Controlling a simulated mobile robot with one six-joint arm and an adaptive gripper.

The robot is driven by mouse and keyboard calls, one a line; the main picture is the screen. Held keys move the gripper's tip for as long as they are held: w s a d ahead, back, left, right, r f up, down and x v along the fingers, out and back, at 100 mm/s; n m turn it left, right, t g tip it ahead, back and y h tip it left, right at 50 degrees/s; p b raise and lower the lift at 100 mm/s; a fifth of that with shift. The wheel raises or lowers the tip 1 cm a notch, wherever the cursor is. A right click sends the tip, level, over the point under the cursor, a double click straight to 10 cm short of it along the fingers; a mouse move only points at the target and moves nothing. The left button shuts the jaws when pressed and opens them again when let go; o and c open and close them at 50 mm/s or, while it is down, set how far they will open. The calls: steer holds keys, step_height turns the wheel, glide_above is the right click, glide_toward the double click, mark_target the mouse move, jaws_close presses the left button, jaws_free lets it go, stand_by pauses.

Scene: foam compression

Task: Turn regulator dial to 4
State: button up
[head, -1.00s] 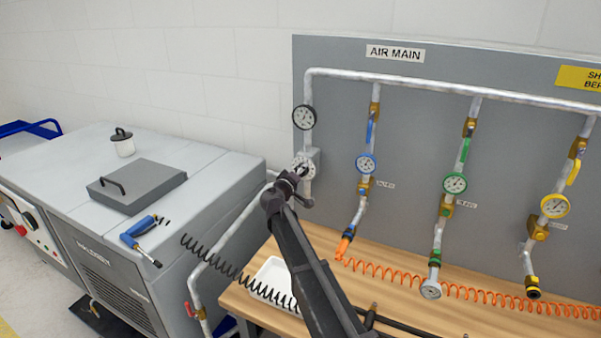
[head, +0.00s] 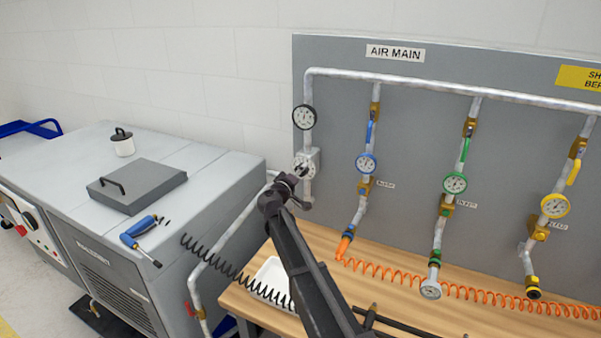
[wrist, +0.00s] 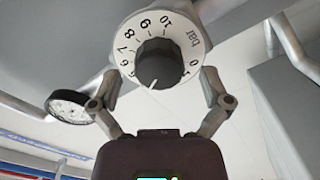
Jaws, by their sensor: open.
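The regulator dial (head: 303,162) sits on the left pipe of the grey panel, below a black-rimmed gauge. In the wrist view its white face (wrist: 185,30) carries black numbers and "bar", with a dark round knob (wrist: 158,62) at its centre. The knob's white mark points down and slightly left, past the 6 side of the scale; the numbers beside the mark are too unclear to read. My gripper (wrist: 160,82) is open, with one finger on each side of the dial face. In the head view my gripper (head: 295,178) is just in front of the dial, partly covering it.
The black-rimmed gauge (head: 304,117) is above the dial. Blue (head: 366,163), green (head: 455,183) and yellow (head: 555,206) gauges hang on branches to the right. Below are a wooden bench (head: 400,295) with an orange coiled hose and a white tray (head: 272,276). A grey machine (head: 190,200) stands left.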

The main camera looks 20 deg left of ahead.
steer(key=s, duration=1)
steer(key=shift+s+a, duration=0.25)
steer(key=shift+a, duration=0.1)
steer(key=shift+s, duration=0.1)
